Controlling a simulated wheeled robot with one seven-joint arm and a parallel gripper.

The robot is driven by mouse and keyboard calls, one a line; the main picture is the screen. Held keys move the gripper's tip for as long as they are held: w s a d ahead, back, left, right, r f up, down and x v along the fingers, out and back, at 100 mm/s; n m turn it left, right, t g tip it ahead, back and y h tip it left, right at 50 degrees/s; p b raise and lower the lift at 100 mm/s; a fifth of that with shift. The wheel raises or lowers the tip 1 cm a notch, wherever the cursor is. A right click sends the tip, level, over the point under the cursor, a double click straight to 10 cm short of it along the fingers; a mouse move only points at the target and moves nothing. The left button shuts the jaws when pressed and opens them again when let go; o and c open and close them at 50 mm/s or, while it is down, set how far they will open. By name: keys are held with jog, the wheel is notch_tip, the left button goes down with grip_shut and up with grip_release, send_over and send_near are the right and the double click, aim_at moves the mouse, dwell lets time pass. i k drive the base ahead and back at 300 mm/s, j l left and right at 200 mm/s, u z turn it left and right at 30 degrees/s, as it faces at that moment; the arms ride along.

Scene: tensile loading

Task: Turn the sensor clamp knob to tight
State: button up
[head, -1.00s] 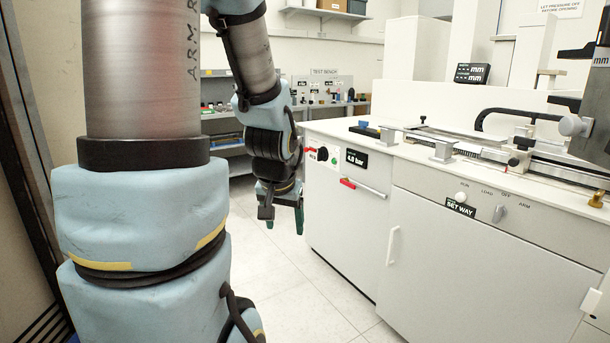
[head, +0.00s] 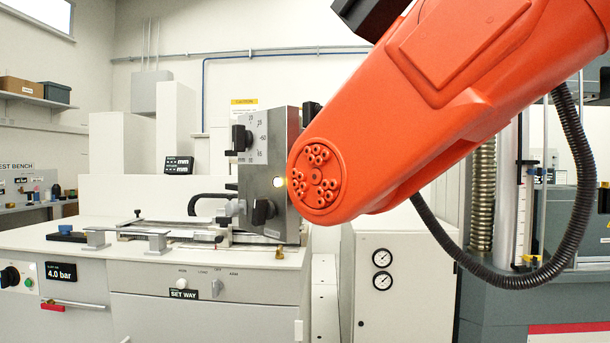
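No label in the head view names a sensor clamp knob. A grey upright block (head: 280,165) stands at the right end of the white bench. It carries a black knob (head: 263,211) low on its front and another black knob (head: 241,138) higher on its scale plate (head: 260,130). I cannot tell which, if either, is the sensor clamp knob, or how tight it is. My gripper is not in view.
A large orange robot arm (head: 460,100) with a hanging black hose (head: 575,150) crosses the upper right, its round joint beside the block. The white bench (head: 40,240) carries a rail fixture (head: 165,233). A cabinet with gauges (head: 382,270) and a grey column machine (head: 520,300) stand right.

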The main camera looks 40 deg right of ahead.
aim_at(263, 208)
jog(key=z, duration=1.3)
